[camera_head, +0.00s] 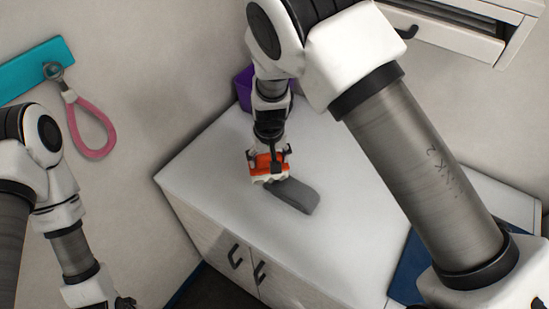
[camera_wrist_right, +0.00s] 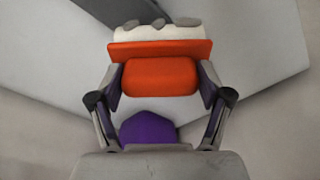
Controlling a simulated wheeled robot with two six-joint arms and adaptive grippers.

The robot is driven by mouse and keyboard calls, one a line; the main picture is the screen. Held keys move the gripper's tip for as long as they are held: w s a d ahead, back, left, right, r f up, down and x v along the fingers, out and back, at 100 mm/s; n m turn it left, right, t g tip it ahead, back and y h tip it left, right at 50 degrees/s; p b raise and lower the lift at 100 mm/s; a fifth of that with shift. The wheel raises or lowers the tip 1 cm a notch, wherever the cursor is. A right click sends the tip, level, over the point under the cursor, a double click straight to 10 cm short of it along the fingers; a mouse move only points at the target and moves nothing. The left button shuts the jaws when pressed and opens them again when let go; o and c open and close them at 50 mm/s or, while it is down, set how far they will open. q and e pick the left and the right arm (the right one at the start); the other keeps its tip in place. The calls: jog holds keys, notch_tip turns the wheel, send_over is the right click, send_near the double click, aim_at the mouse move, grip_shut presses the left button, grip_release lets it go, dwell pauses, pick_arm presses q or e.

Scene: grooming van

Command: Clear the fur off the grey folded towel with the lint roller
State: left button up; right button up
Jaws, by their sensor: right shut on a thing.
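The grey folded towel (camera_head: 296,197) lies on the white cabinet top in the head view. My right gripper (camera_head: 268,160) is shut on the orange lint roller (camera_head: 258,171) at the towel's far left end. In the right wrist view the lint roller (camera_wrist_right: 160,77) sits between both fingers of my right gripper (camera_wrist_right: 160,95). Its white roll carries several grey fur tufts (camera_wrist_right: 159,23). I cannot tell whether the roll touches the towel. My left gripper (camera_head: 124,303) shows only in part at the bottom edge, and its fingers are not clear.
The white cabinet top (camera_head: 210,165) is mostly bare around the towel. A purple container (camera_head: 243,88) stands at its back edge; purple also shows in the wrist view (camera_wrist_right: 148,129). A pink loop (camera_head: 92,135) hangs from a teal wall strip (camera_head: 30,70). A drawer unit (camera_head: 460,30) is upper right.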

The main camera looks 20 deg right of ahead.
jog(key=shift+s+r, duration=0.1)
jog(key=shift+r, duration=0.2)
notch_tip(320, 180, up, 4)
jog(key=p, duration=0.4)
jog(key=shift+r, duration=0.85)
jog(key=shift+r, duration=1.55)
